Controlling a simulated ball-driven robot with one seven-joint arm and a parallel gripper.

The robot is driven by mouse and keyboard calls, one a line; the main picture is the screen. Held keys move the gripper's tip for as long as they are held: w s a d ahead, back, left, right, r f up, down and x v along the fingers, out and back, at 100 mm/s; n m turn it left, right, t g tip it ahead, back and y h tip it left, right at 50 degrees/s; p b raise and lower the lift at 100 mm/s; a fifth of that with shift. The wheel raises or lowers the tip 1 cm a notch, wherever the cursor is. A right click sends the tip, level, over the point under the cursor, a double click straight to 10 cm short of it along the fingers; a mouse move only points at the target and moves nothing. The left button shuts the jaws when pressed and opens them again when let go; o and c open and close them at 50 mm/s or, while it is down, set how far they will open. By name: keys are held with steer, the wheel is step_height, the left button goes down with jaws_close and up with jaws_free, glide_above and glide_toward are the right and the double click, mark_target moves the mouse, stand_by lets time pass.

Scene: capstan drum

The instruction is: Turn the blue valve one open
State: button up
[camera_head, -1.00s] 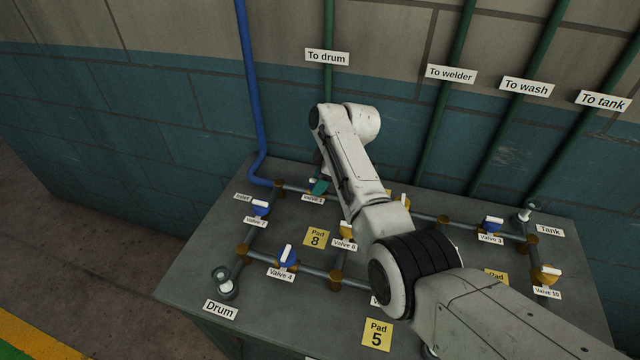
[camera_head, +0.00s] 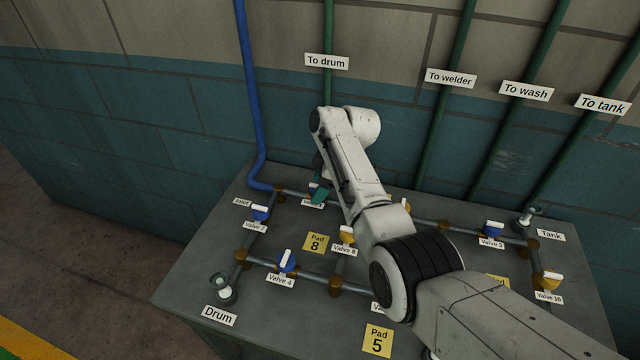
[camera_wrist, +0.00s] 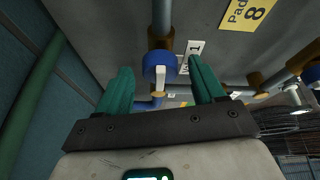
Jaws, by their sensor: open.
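The blue valve one (camera_head: 313,188) sits on the pipe along the back of the bench, partly hidden by my gripper. Its label (camera_head: 312,203) is partly covered. In the wrist view the valve's blue body (camera_wrist: 152,61) has a white handle (camera_wrist: 159,79) pointing down the picture. My gripper (camera_wrist: 160,70) is open, with one green finger on each side of the valve. I cannot tell if either finger touches the handle. In the head view a green finger of my gripper (camera_head: 319,192) shows at the valve; my arm hides the rest.
Blue valve two (camera_head: 260,212) and blue valve four (camera_head: 287,260) stand to the left, and orange valve eight (camera_head: 347,234) to the front right. A blue pipe (camera_head: 252,110) rises at the back left. The yellow Pad 8 plate (camera_head: 316,243) lies flat in front.

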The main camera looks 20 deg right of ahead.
steer(key=shift+r, duration=0.1)
steer(key=v, duration=1)
steer(key=shift+r+b, duration=0.25)
steer(key=shift+b, duration=0.1)
steer(key=shift+s+d, duration=0.1)
steer(key=shift+d, duration=0.05)
